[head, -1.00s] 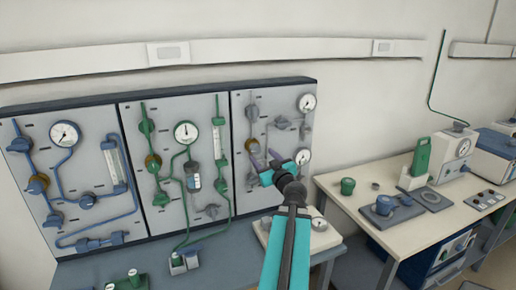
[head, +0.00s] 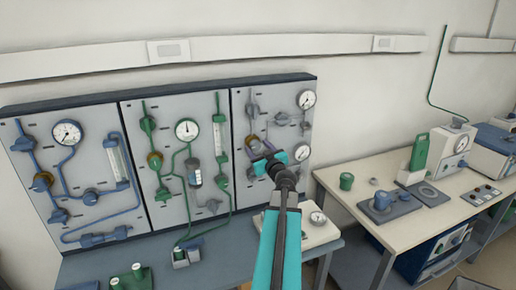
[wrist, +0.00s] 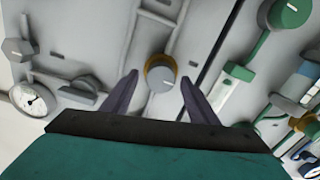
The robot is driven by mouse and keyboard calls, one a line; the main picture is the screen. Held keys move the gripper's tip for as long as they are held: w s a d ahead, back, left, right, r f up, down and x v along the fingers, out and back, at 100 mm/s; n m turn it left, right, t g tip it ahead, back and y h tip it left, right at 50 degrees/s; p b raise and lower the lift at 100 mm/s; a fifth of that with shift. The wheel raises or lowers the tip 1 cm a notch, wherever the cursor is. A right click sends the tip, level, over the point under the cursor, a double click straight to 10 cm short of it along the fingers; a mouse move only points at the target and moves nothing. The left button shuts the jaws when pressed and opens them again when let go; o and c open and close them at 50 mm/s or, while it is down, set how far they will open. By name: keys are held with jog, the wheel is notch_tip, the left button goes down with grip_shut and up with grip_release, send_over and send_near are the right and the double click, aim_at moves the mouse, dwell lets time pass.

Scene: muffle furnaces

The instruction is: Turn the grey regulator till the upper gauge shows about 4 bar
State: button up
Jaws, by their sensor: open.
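The grey regulator (wrist: 160,75) is a round grey knob with a brass-coloured collar, on the right-hand panel. In the wrist view it stands between the tips of my open gripper (wrist: 157,78), with a gap on each side. In the head view my gripper (head: 260,152) is in front of the panel and covers part of it, so the regulator is hard to make out there. The upper gauge (head: 306,99) is a white dial at the panel's top right; its reading is too small to tell. One gauge (wrist: 32,99) shows in the wrist view at the left.
A lower gauge (head: 302,152) sits close to the right of my gripper. Grey valves and pipes surround the regulator. The green-piped panel (head: 208,133) adjoins on the left. A bench (head: 370,232) with instruments stands to the right.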

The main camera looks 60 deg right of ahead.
jog(key=shift+c, duration=0.2)
jog(key=c, duration=1)
